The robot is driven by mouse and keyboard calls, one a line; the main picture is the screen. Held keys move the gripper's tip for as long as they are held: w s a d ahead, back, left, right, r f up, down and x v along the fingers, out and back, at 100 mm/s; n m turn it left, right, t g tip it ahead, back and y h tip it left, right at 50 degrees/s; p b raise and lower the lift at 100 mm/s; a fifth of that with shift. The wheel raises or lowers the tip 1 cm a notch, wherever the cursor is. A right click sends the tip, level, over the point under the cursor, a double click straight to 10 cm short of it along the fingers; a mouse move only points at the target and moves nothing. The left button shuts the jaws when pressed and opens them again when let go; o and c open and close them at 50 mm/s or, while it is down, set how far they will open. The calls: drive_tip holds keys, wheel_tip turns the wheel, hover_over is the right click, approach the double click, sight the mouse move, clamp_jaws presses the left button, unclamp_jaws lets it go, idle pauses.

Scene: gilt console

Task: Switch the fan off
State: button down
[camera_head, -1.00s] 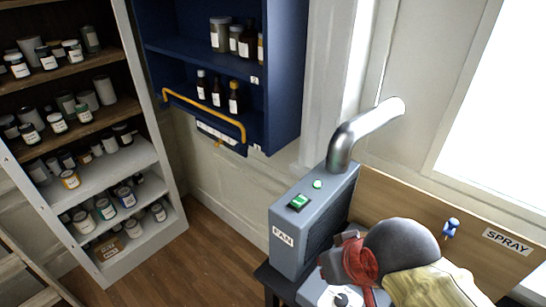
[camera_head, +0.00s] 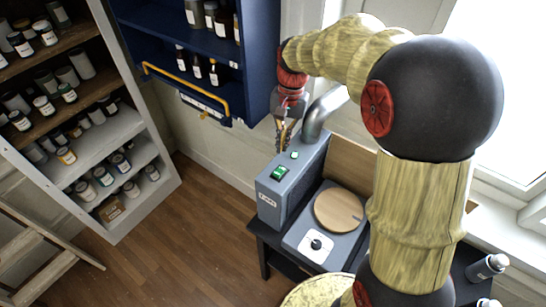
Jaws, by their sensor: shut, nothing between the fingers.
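The fan (camera_head: 268,202) is a blue-grey box labelled FAN on a dark table, with a silver duct (camera_head: 318,118) rising from its top. A green lit rocker switch (camera_head: 279,172) sits on its top near the front, and a small green lamp (camera_head: 295,155) is behind it. My gripper (camera_head: 281,146) hangs pointing down near the back left of the fan's top, beyond the switch and lamp. It is shut and empty, apart from the switch. Whether the fingertips touch the box I cannot tell.
A grey unit with a round wooden disc (camera_head: 340,207) and a dial (camera_head: 316,244) stands right of the fan. A shelf of jars (camera_head: 95,165) stands left; wooden floor lies open between.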

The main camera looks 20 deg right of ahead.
wheel_tip(320, 180, up, 3)
drive_tip(key=w+m, duration=0.3)
drive_tip(key=m, duration=0.1)
approach(272, 173)
drive_tip(key=shift+y, duration=0.3)
drive_tip(key=f, duration=0.4)
drive_tip(key=f+p, duration=0.1)
drive_tip(key=f, duration=0.2)
drive_tip(key=shift+s+a, duration=0.25)
